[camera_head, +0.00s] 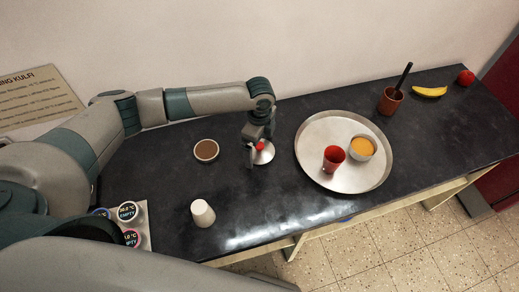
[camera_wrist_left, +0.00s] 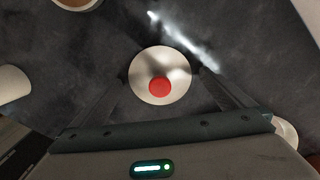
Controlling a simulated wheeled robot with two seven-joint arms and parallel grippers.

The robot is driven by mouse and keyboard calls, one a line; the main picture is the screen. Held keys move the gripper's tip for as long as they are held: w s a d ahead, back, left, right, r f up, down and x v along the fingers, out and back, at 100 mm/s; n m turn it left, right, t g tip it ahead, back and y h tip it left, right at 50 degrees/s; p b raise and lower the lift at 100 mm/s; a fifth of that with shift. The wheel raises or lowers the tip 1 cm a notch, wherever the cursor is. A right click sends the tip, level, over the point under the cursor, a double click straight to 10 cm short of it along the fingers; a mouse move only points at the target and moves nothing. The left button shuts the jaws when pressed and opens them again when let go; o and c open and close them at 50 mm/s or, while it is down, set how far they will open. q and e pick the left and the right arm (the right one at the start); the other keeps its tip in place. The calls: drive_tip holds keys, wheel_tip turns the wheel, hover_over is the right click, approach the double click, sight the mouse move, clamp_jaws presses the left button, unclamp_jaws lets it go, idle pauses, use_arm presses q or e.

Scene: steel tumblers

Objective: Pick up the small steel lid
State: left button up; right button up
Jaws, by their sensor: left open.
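The small steel lid (camera_head: 266,156) is a round pale disc with a red knob, lying on the dark counter. In the left wrist view the lid (camera_wrist_left: 150,65) lies between and just beyond my fingers, with its red knob facing the camera. My left gripper (camera_head: 256,157) is open and points down over the lid, partly hiding it in the head view. In the left wrist view the fingers of my left gripper (camera_wrist_left: 170,95) stand apart on either side, with nothing held. I cannot tell how high they are above the lid. My right gripper does not show.
A bowl with brown contents (camera_head: 206,150) stands left of the lid, and a pale cup (camera_head: 202,213) stands nearer. A round steel tray (camera_head: 312,128) to the right holds a red tumbler (camera_head: 334,158) and a bowl with orange contents (camera_head: 362,147). A brown cup (camera_head: 390,101), banana (camera_head: 430,92) and red fruit (camera_head: 466,77) stand farther right.

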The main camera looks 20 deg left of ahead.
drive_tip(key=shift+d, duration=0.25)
use_arm(q)
drive_tip(key=c, duration=1.1)
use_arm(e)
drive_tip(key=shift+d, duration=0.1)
use_arm(q)
drive_tip(key=shift+r, duration=0.15)
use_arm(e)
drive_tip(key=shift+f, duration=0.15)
use_arm(q)
drive_tip(key=shift+r+b, duration=0.45)
drive_tip(key=shift+r, duration=0.1)
wheel_tip(320, 180, up, 3)
drive_tip(key=shift+f+b, duration=0.2)
drive_tip(key=shift+b, duration=0.4)
drive_tip(key=d+r+b, duration=0.1)
drive_tip(key=d+r, duration=0.1)
drive_tip(key=d, duration=0.2)
drive_tip(key=d+r+b, duration=0.1)
drive_tip(key=d+r, duration=0.1)
drive_tip(key=d, duration=0.1)
drive_tip(key=d+r+b, duration=0.1)
drive_tip(key=d+r, duration=0.2)
drive_tip(key=d, duration=0.1)
drive_tip(key=shift+d+b, duration=0.35)
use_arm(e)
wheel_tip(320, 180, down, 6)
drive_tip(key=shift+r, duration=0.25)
